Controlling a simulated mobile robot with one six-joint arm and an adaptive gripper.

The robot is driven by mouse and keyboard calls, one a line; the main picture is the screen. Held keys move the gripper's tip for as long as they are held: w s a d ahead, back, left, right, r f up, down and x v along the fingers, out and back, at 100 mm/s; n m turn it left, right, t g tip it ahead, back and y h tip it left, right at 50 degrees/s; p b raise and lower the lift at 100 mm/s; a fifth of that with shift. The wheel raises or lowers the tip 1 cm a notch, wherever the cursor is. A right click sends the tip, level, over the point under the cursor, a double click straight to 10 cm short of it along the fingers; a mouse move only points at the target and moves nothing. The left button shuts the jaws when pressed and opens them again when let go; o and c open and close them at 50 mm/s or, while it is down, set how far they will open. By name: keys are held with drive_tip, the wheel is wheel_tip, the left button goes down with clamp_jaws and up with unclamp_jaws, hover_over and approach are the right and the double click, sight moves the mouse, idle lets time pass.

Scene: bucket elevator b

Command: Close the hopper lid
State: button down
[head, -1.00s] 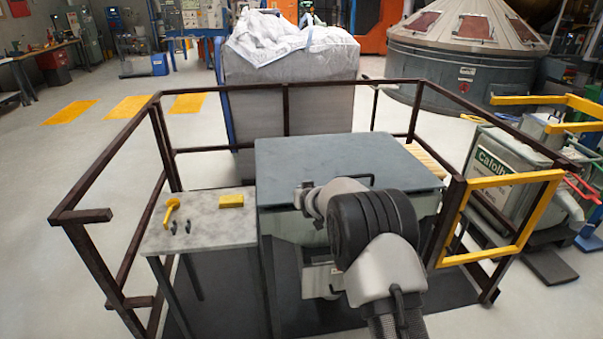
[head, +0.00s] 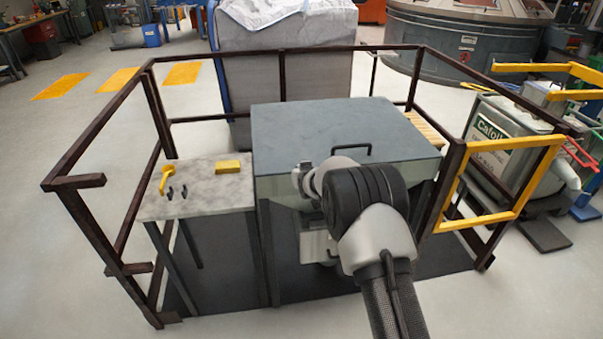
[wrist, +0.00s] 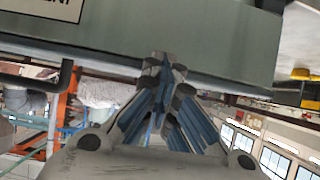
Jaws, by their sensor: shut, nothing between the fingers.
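The hopper lid (head: 330,122) is a flat blue-grey panel. In the head view it lies level over the top of the hopper (head: 284,210), with no visible gap at its edges. A black bar handle (head: 352,149) stands up near its front edge, just behind my arm. My gripper (wrist: 166,66) shows in the wrist view with its fingertips together and nothing between them. It is close to a grey-green panel with a dark lower edge, which looks like part of the hopper; contact cannot be told. In the head view my arm hides the gripper and part of the hopper's front.
A small side table (head: 200,190) at left carries a yellow-handled tool (head: 167,178), a yellow block (head: 228,167) and small dark items. Brown railing (head: 100,135) surrounds the platform. A yellow gate (head: 500,215) stands at right. A large wrapped bag (head: 285,65) is behind.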

drive_tip(key=s+d+p, duration=0.2)
drive_tip(key=s+p, duration=0.1)
drive_tip(key=s, duration=0.6)
drive_tip(key=s+d+r+g, duration=0.1)
drive_tip(key=s+d+r, duration=0.2)
drive_tip(key=s+r, duration=0.35)
drive_tip(key=s+d+r+m+g+h, duration=0.1)
drive_tip(key=s+d+r, duration=0.2)
drive_tip(key=s+r, duration=0.35)
drive_tip(key=s+d+r+g, duration=0.1)
drive_tip(key=s+d+r, duration=0.2)
drive_tip(key=s+r, duration=0.35)
drive_tip(key=s+d+r+g, duration=0.1)
drive_tip(key=s+d+g, duration=0.1)
drive_tip(key=s, duration=1.2)
drive_tip(key=s+d+r+m+g+h, duration=0.1)
drive_tip(key=s+d+r+g, duration=0.1)
drive_tip(key=s, duration=1.3)
drive_tip(key=shift+s+d, duration=0.15)
drive_tip(key=shift+d, duration=0.55)
